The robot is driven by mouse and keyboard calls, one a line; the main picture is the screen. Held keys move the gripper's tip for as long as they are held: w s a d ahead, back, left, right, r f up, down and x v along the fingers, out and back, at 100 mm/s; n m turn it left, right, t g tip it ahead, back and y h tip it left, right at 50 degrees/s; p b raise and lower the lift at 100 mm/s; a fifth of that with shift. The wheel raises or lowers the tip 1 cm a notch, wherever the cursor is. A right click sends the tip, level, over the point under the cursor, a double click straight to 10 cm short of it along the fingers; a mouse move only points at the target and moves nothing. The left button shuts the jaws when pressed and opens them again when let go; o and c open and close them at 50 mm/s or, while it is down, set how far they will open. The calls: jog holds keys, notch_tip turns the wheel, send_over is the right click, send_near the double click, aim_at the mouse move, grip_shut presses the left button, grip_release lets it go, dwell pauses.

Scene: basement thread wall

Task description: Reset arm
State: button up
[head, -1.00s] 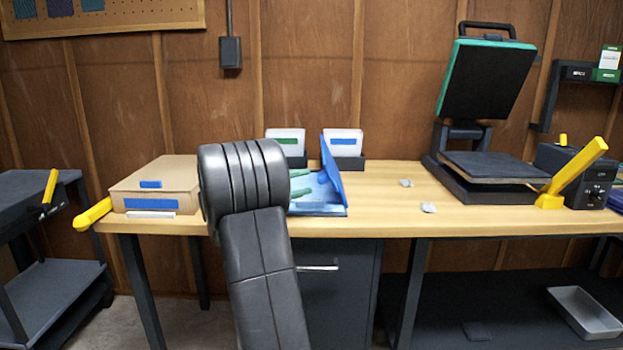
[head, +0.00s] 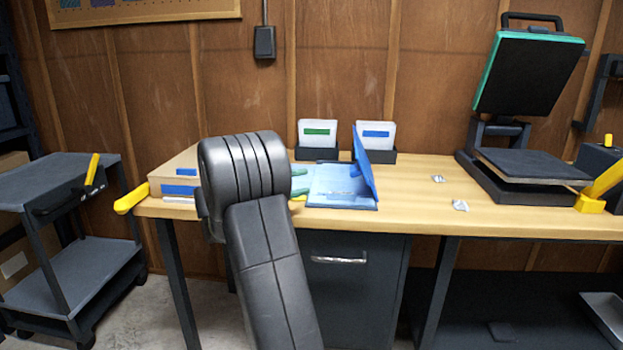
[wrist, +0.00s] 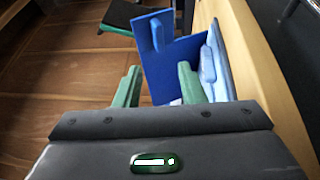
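My arm (head: 262,250) rises in front of the workbench (head: 480,222) in the head view and hides part of the bench top. My gripper (wrist: 160,85) shows in the wrist view with two green fingers spread apart and nothing between them. The green fingertips also peek out from behind my arm in the head view (head: 301,181). An open blue folder-like case (head: 340,192) lies on the bench, its lid (head: 364,165) standing up. In the wrist view the blue lid (wrist: 178,60) shows beyond the fingers; I cannot tell the exact distance.
A cardboard box (head: 178,173) sits at the bench's left end beside a yellow handle (head: 131,198). Two card holders (head: 318,140) (head: 376,142) stand behind the case. A heat press (head: 525,100) stands open at right. A grey cart (head: 65,240) is at far left.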

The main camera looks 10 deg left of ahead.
jog(key=b, duration=0.2)
send_near(360, 165)
jog(key=w+d+f, duration=0.2)
jog(key=w+d, duration=0.3)
jog(key=w, duration=0.1)
jog(key=shift+w+d+f, duration=0.2)
jog(key=shift+w+d, duration=0.1)
jog(key=shift+d, duration=0.05)
jog(key=shift+s, duration=0.1)
